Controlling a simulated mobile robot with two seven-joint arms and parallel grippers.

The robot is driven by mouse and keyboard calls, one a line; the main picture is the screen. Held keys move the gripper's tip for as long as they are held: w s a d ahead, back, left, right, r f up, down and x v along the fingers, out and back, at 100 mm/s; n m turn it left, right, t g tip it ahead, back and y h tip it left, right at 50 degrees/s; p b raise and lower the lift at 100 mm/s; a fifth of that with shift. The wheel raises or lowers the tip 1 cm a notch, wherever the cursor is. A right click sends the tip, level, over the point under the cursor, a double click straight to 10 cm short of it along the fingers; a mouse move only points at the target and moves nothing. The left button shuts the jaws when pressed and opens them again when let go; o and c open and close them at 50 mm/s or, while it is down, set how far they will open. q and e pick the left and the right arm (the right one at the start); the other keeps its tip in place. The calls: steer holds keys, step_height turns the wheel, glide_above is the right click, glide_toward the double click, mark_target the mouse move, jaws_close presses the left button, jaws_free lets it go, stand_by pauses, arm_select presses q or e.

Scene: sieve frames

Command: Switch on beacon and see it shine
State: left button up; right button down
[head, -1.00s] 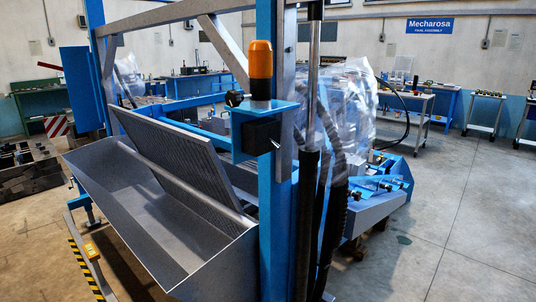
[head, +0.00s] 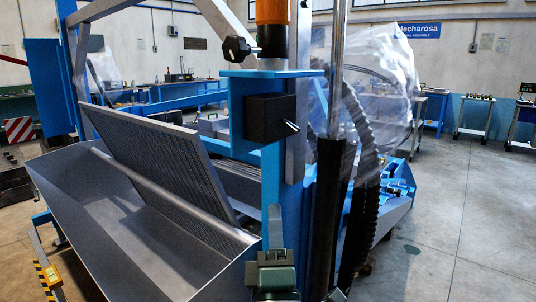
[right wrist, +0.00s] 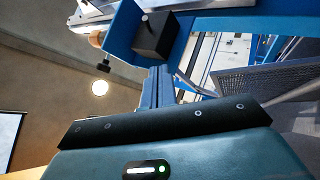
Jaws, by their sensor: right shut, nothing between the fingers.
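The amber beacon (head: 272,11) stands on a blue bracket (head: 250,77); the top edge cuts off its upper part, and no glow shows on it. Under the bracket is a black switch box (head: 270,118) with a small metal toggle (head: 292,126) sticking out. In the right wrist view the box (right wrist: 154,37) and its toggle (right wrist: 145,18) show ahead of the fingers. My right gripper (head: 274,212) is shut and empty, pointing up below the box with a gap between. Its fingers (right wrist: 158,72) also show in the right wrist view. My left gripper is not in view.
The blue post (head: 272,180) carries the bracket. A dark cylinder and hoses (head: 362,125) stand right of it. A grey trough (head: 110,220) with a perforated screen (head: 165,160) lies left. Open floor (head: 460,230) is at the right.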

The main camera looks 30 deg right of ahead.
steer(key=shift+s+a+r+h, duration=0.1)
steer(key=shift+r+h, duration=0.5)
steer(key=p, duration=0.5)
glide_toward(284, 122)
steer(key=w+a, duration=0.1)
steer(key=w, duration=0.1)
steer(key=d+r, duration=0.1)
steer(key=d+r+p, duration=0.1)
steer(key=shift+w+d+r+p, duration=0.3)
steer(key=shift+w, duration=0.1)
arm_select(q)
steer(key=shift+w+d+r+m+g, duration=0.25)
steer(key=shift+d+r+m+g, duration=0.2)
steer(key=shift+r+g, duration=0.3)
arm_select(e)
steer(key=shift+w+d+r, duration=0.1)
steer(key=shift+d+r, duration=0.05)
steer(key=shift+d, duration=0.4)
